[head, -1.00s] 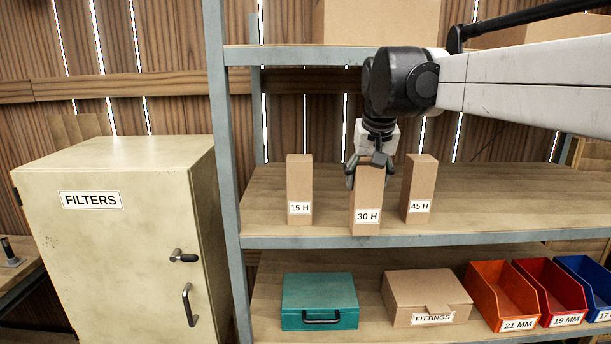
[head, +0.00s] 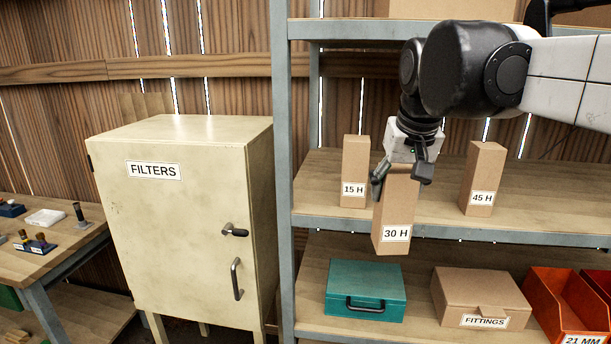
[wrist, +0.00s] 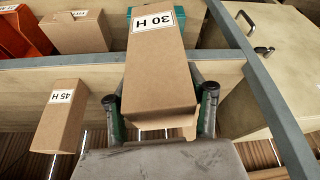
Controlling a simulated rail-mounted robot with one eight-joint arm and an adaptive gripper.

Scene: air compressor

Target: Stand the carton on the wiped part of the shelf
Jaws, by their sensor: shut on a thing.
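The 30 H carton (head: 395,212) is a tall brown box held upright, slightly tilted, in front of the middle shelf's edge in the head view. My gripper (head: 401,176) is shut on its upper part, one finger on each side. In the wrist view the 30 H carton (wrist: 160,70) fills the middle between the fingers of my gripper (wrist: 161,112). The middle shelf (head: 428,205) is bare wood with a grey front edge. I cannot tell a wiped part from the rest of it.
The 15 H carton (head: 354,172) and the 45 H carton (head: 482,180) stand on the middle shelf, left and right. Below are a teal case (head: 366,282), a FITTINGS box (head: 470,285) and an orange bin (head: 560,300). A FILTERS cabinet (head: 160,230) stands left of the grey post (head: 282,150).

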